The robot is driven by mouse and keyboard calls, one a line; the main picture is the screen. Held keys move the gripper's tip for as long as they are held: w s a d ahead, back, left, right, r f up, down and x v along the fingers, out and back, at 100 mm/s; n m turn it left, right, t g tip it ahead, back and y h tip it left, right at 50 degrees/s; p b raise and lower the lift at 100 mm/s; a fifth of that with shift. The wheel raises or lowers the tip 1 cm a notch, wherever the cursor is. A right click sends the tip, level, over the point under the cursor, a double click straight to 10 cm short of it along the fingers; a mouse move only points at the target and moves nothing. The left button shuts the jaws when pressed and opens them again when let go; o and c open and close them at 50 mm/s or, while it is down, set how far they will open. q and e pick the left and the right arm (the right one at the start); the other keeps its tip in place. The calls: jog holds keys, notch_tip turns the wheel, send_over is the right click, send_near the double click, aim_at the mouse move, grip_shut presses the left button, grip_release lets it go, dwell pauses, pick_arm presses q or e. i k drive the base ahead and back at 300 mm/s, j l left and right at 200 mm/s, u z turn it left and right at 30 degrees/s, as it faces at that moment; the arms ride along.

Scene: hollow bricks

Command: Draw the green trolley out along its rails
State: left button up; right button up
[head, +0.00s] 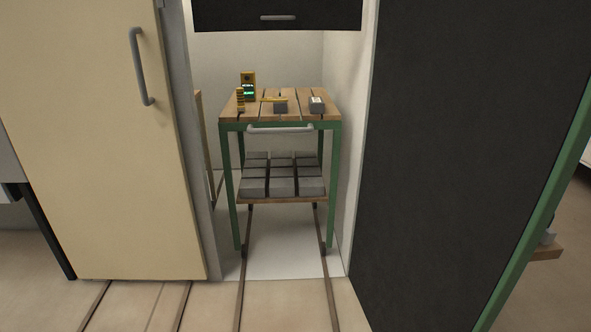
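The green trolley (334,160) stands upright in a recess, with a slatted wooden top and a green frame. A pale horizontal handle (281,129) runs across its front, just under the top. Grey hollow bricks (282,178) sit on its lower shelf. Its wheels stand at two dark rails (332,303) that run out of the recess toward me. Neither of my grippers shows in the head view, so nothing is seen touching the handle.
Several small items, including a yellow device (248,84), lie on the trolley top. A cream door (95,140) stands at left and a dark panel (465,150) at right. A black drawer front (277,14) hangs above. The floor between the rails is clear.

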aim_at(281, 179)
jog(key=i+j, duration=0.1)
jog(key=i, duration=0.8)
jog(key=j, duration=0.05)
